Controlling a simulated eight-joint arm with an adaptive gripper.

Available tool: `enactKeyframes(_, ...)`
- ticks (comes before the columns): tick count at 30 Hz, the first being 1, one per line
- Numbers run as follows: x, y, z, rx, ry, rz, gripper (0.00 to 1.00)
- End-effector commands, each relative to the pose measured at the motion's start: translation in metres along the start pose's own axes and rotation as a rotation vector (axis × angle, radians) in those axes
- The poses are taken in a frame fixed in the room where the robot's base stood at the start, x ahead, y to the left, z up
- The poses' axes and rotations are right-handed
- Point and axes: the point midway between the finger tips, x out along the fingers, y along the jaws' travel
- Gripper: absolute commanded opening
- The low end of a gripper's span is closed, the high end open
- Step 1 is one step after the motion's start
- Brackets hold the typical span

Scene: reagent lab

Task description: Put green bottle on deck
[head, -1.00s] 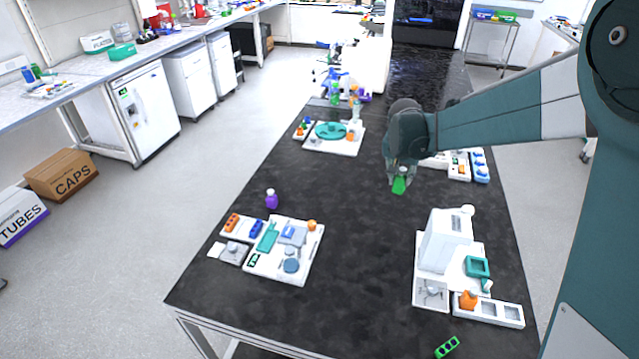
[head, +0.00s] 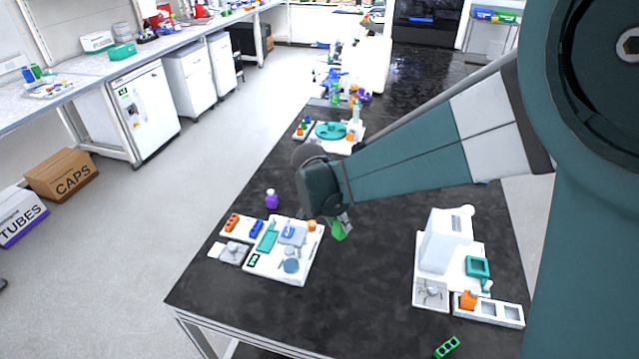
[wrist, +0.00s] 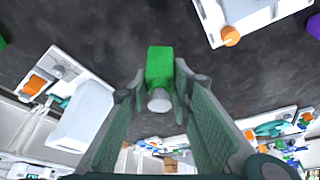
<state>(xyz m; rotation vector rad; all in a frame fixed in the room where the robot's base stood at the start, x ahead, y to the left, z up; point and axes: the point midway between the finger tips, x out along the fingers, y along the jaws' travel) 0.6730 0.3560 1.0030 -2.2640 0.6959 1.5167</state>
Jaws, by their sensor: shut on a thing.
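The green bottle (head: 340,229) is held in my gripper (head: 330,219), above the dark table in the head view. It sits just right of the left-hand white deck (head: 304,259) and looks tilted. In the wrist view the green bottle (wrist: 160,68) lies between the fingertips of my gripper (wrist: 157,95), with its grey cap toward the camera. The white deck carries a teal tray, a blue piece, a round grey-blue dish and an orange knob. Part of that deck shows at the top right of the wrist view (wrist: 265,22).
A purple bottle (head: 271,199) stands behind the left deck. A white machine (head: 446,240) with an orange bottle (head: 468,300) beside it stands at the right. A green rack (head: 447,347) lies near the front edge. The middle of the table is clear.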

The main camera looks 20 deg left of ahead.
Motion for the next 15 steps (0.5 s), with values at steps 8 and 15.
enactKeyframes(8,-0.018,0.013,0.071,0.094,0.0,0.04,0.09)
enactKeyframes(15,-0.034,0.026,0.124,0.161,0.001,0.068,0.09)
